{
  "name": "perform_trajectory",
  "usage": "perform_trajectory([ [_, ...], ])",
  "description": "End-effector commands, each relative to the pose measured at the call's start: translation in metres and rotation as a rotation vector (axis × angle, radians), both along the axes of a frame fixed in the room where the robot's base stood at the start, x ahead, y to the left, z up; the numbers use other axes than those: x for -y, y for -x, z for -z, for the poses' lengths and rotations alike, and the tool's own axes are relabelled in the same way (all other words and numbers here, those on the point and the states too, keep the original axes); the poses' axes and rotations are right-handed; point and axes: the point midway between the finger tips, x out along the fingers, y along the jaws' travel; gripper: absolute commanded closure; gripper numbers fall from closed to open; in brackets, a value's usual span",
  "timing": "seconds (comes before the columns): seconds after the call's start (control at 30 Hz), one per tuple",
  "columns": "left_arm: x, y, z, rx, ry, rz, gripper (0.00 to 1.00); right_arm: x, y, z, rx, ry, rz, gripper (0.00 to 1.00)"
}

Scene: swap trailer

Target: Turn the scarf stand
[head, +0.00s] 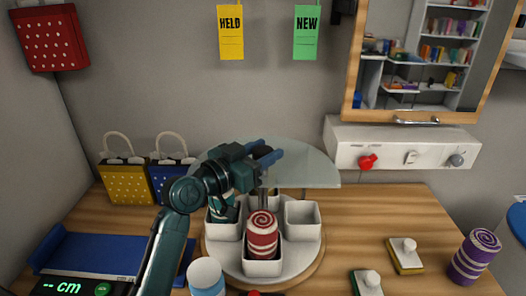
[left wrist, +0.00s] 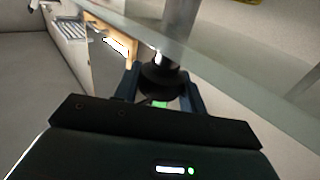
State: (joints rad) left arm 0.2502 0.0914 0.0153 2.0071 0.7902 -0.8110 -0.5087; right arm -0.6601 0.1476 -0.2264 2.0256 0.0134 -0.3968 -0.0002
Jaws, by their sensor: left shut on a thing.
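The scarf stand is a round wooden base with a white turntable (head: 225,262), square white bins and a clear half-round glass panel (head: 310,168) above. A red and white rolled scarf (head: 262,234) stands in the front bin (head: 262,268). The right bin (head: 301,220) looks empty. The left bin (head: 222,229) holds something teal and white, partly covered by my arm; the back bin is mostly hidden. My left gripper (head: 268,154) is at the stand's middle, shut on a dark round knob (left wrist: 163,80) on the metal post (left wrist: 178,32), beside the glass.
A white-lidded jar (head: 206,277) is close in front. A blue measuring tray (head: 92,255) and yellow (head: 127,183) and blue bags are at left. A mirror hangs behind.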

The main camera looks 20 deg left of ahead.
Motion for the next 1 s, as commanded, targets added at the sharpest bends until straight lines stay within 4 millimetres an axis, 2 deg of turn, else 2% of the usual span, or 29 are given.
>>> perform_trajectory([
  [0.03,0.0,0.0,0.0,-0.001,0.0,0.0,0.81,0.0,0.001,0.0,-0.001,0.0,-0.001,0.64],
  [0.27,0.0,0.0,0.0,-0.001,0.0,0.001,1.0,0.0,0.004,0.001,-0.007,0.0,-0.001,0.64],
  [0.47,0.0,-0.001,0.004,0.003,-0.003,0.033,1.0,0.0,0.004,0.012,-0.007,0.002,-0.005,0.64],
  [0.6,-0.001,-0.001,0.007,0.006,-0.007,0.118,1.0,-0.005,0.003,0.026,0.013,-0.005,-0.023,0.64],
  [0.73,-0.001,-0.002,0.009,0.005,-0.007,0.213,1.0,-0.016,-0.006,0.02,0.075,-0.034,-0.05,0.64],
  [1.0,0.0,-0.001,0.005,0.002,-0.001,0.365,1.0,-0.022,-0.006,0.039,0.084,-0.094,-0.045,0.64],
])
